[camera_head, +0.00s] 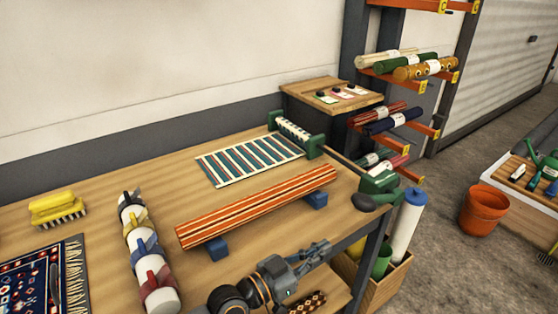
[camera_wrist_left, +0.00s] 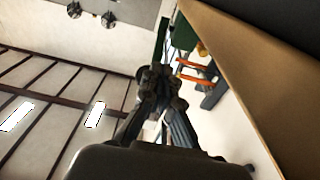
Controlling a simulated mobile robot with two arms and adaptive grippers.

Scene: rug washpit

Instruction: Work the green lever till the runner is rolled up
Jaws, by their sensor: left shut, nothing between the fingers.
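The runner (camera_head: 250,159), striped teal, white and red, lies flat on the table. Its far right end meets a pale roller (camera_head: 293,132) between two green end stands. A green crank housing (camera_head: 380,182) sits at the table's right edge, with a dark-ended lever (camera_head: 366,201) on its near side. My left gripper (camera_head: 322,249) is shut and empty, near the table's front right edge, apart from the lever and to its lower left. In the left wrist view the closed fingers (camera_wrist_left: 160,82) show, with a green part (camera_wrist_left: 184,34) beyond them. My right gripper is not in view.
An orange striped plank-like piece (camera_head: 258,204) rests on blue blocks between gripper and runner. A strapped white roll (camera_head: 148,254), yellow brush (camera_head: 58,208) and patterned rug (camera_head: 42,280) lie left. A wooden bin (camera_head: 383,280) with rolls stands below the lever.

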